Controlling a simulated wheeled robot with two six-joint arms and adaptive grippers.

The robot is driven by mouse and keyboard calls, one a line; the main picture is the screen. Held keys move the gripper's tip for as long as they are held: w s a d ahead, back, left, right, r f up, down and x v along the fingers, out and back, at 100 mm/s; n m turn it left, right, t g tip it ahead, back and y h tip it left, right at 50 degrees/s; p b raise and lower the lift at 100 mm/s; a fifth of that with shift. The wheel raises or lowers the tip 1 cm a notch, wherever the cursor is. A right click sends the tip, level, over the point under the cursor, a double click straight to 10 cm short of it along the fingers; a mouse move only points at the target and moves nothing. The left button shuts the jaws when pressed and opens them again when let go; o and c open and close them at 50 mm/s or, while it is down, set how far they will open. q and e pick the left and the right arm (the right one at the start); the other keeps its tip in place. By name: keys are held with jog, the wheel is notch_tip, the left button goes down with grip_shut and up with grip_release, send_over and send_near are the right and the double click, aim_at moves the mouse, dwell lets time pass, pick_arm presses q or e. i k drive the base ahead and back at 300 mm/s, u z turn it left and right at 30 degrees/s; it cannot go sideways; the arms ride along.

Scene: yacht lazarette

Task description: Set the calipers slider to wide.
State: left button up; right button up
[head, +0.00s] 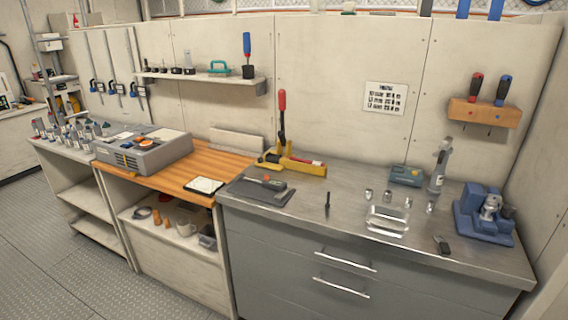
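I cannot clearly pick out the calipers or their slider at this size. A small dark, slim tool (327,204) lies on the metal worktop, left of the small metal parts; it is too small to tell what it is. A small dark block-like item (441,244) lies near the front edge at the right. Neither of my grippers is in view.
The metal worktop (345,240) is clear near its front middle. A yellow tool with a red lever (292,163) stands at the back left.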

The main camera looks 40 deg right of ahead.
aim_at(272, 183)
jog(key=z, duration=0.65)
jog(key=i, duration=0.75)
jog(key=z, duration=0.9)
